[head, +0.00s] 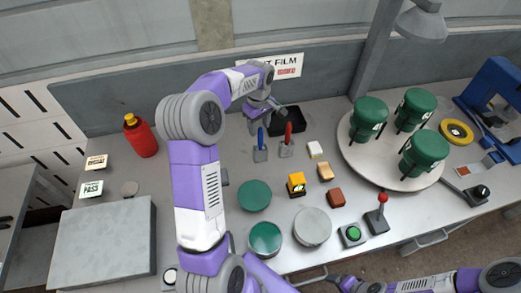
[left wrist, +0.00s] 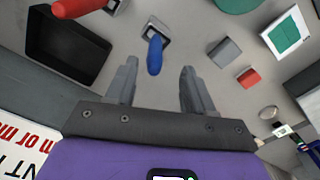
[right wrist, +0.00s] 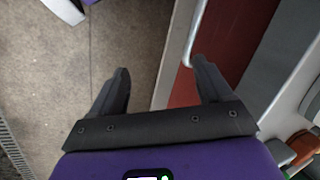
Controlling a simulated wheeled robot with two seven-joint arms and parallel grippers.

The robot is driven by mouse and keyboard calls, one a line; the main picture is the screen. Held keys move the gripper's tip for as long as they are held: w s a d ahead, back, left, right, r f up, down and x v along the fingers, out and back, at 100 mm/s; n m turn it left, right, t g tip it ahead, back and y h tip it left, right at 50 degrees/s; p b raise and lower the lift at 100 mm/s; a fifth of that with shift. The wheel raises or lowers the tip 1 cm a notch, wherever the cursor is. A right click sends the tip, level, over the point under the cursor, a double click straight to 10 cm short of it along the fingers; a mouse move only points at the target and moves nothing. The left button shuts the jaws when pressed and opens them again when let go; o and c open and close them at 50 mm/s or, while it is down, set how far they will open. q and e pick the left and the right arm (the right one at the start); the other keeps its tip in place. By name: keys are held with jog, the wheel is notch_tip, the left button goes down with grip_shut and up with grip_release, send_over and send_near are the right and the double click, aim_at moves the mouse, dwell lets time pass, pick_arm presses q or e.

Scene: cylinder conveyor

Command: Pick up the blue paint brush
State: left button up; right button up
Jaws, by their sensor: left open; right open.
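The blue paint brush (head: 261,138) stands handle up in a small grey holder (head: 260,155) on the table. It also shows in the left wrist view (left wrist: 155,56), its tip between my open left fingertips (left wrist: 157,72). My left gripper (head: 265,112) is above and behind the brush in the head view, open and empty. A red brush (head: 288,133) stands in a like holder just to its right. My right gripper (right wrist: 161,70) is open and empty, low in front of the table, with floor and a drawer handle below it.
A black tray (head: 290,125) lies behind the red brush. A round turntable (head: 358,160) with green containers (head: 425,150) stands to the right. Small blocks, green and grey discs and a joystick (head: 377,215) lie in front. A red bottle (head: 143,140) and grey box (head: 105,240) are left.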

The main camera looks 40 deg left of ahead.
aim_at(260, 138)
pick_arm(q)
notch_tip(260, 138, down, 2)
jog(key=shift+f, duration=0.25)
jog(key=f, duration=0.5)
jog(key=shift+w, duration=0.35)
grip_shut()
